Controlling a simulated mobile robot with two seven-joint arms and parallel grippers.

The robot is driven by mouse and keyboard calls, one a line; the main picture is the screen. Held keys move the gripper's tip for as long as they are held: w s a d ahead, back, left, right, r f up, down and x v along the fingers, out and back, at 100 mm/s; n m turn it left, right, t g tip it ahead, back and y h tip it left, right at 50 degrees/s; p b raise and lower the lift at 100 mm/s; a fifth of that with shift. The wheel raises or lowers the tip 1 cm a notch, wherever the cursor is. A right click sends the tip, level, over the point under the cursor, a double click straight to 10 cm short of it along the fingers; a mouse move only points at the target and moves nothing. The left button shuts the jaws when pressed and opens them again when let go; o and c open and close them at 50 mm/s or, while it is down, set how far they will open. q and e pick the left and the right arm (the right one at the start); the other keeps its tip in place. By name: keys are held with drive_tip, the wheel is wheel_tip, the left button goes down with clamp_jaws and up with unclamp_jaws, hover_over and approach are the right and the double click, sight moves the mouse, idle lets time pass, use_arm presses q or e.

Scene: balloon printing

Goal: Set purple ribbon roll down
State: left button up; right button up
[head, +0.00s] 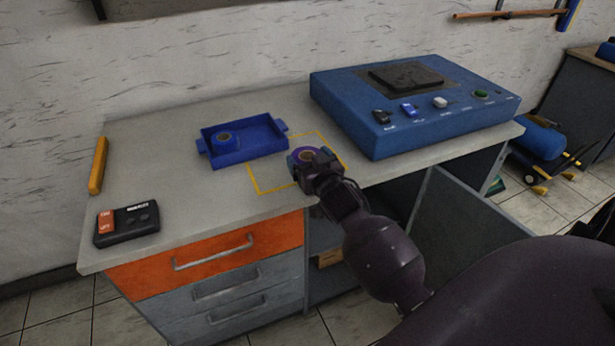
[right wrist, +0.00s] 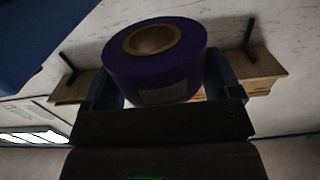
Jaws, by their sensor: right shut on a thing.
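The purple ribbon roll (head: 308,154) has a brown core and is held in my right gripper (head: 312,163), inside or just above the yellow outlined square (head: 260,192) on the worktop. I cannot tell from the head view whether the roll touches the surface. In the right wrist view the roll (right wrist: 154,62) sits between the two fingers of the right gripper (right wrist: 165,88), which are shut on its sides. My left gripper is not in view.
A blue machine (head: 415,125) with buttons stands to the right. A black remote-like box (head: 127,224) lies front left. The worktop (head: 200,200) between is clear.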

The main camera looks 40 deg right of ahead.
wheel_tip(320, 180, down, 5)
drive_tip(key=shift+r+b, duration=0.15)
drive_tip(key=shift+b, duration=0.45)
drive_tip(key=shift+f, duration=0.35)
drive_tip(key=shift+r, duration=0.1)
drive_tip(key=o, duration=0.5)
drive_tip(key=shift+f, duration=0.2)
drive_tip(key=shift+o, duration=1.4)
